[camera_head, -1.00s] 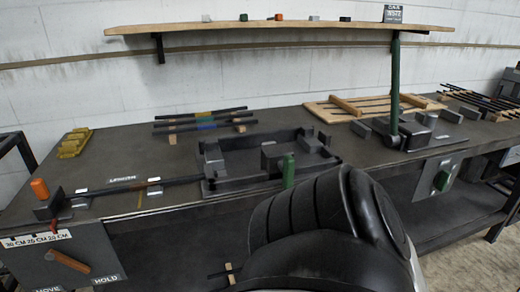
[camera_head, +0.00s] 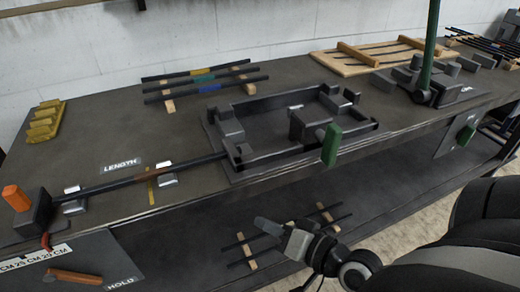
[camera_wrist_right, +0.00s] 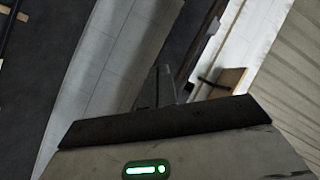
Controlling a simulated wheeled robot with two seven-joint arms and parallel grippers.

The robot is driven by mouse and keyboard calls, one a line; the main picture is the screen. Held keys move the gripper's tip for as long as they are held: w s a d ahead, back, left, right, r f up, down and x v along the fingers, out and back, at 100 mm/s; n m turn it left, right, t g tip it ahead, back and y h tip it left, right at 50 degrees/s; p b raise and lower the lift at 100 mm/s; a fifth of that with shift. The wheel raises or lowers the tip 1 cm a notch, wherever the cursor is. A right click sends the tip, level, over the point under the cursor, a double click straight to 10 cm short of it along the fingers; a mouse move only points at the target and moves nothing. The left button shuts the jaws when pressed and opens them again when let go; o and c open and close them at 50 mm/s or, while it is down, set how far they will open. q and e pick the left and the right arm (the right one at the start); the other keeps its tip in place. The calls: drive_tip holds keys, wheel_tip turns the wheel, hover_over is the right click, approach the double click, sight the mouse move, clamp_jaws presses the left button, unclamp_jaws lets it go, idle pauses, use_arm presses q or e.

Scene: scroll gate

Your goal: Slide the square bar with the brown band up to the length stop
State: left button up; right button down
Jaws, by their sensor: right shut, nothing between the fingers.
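A dark bar (camera_head: 115,185) lies along the front left of the bench, across two pale supports. Its right end reaches the fixture (camera_head: 235,165); its left end is close to the dark length stop block (camera_head: 38,217) with an orange knob (camera_head: 16,198). I cannot tell whether bar and block touch. My right gripper (camera_head: 268,227) is shut and empty, in front of the bench edge, below and right of the bar. My left gripper is not in view.
Banded bars (camera_head: 205,88) rest on wooden strips behind. A green upright piece (camera_head: 331,145) stands at the fixture's front. More bars (camera_head: 285,240) lie on the lower shelf behind my right gripper. A brown-orange handle (camera_head: 75,277) is on the front left panel.

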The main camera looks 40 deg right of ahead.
sight(254, 163)
drive_tip(key=w+d+r+m+t+h, duration=0.2)
drive_tip(key=d+r+m+t+h, duration=0.1)
drive_tip(key=d+r+m, duration=0.55)
drive_tip(key=shift+m+h, duration=0.3)
drive_tip(key=shift+m, duration=0.65)
drive_tip(key=w, duration=0.3)
drive_tip(key=w+d+p, duration=0.1)
drive_tip(key=w, duration=0.3)
drive_tip(key=w+p, duration=0.1)
drive_tip(key=w, duration=0.2)
drive_tip(key=shift+w+d+f, duration=0.25)
drive_tip(key=shift+f, duration=0.15)
drive_tip(key=a+p, duration=0.1)
drive_tip(key=a, duration=0.1)
drive_tip(key=shift+w+a, duration=0.15)
drive_tip(key=shift+a, duration=0.2)
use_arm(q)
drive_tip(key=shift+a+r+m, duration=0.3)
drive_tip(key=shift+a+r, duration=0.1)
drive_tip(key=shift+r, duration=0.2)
use_arm(e)
drive_tip(key=shift+w+a+f, duration=0.1)
drive_tip(key=shift+a+f, duration=0.05)
drive_tip(key=shift+a, duration=0.45)
